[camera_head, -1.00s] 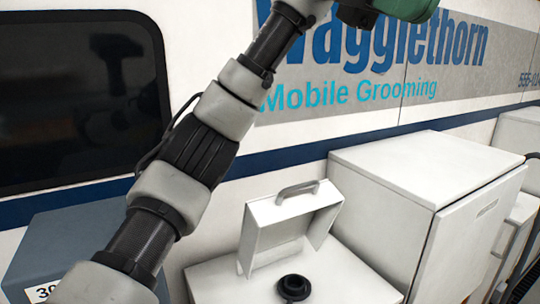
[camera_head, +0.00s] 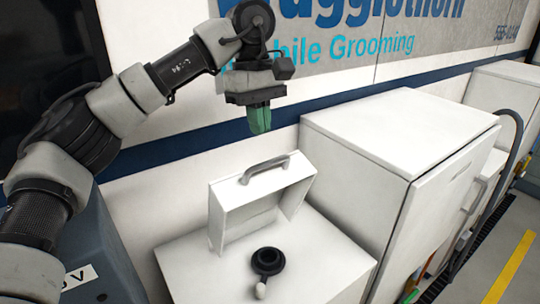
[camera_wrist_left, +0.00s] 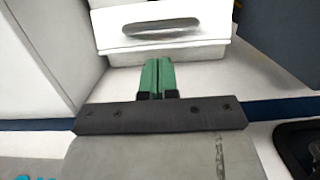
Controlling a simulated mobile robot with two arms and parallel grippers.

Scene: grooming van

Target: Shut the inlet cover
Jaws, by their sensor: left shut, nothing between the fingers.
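The inlet cover (camera_head: 232,203) is a white box-like lid with a grey handle (camera_head: 264,168) on its upper edge. It stands raised at the back of a low white cabinet (camera_head: 200,268). In front of it on the cabinet top is a round black inlet (camera_head: 267,261) with a small pale piece at its near side. My left gripper (camera_head: 260,131) has green fingers, is shut and empty, and hangs above and behind the cover, apart from it. The left wrist view shows the closed fingers (camera_wrist_left: 157,78) pointing towards the cover and its handle (camera_wrist_left: 161,29). My right gripper is out of view.
A taller white cabinet (camera_head: 385,147) stands directly right of the low one. A blue-grey box (camera_head: 100,250) is on the left. The van wall (camera_head: 180,110) with a blue stripe runs behind. Floor with a yellow line (camera_head: 510,268) is at the right.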

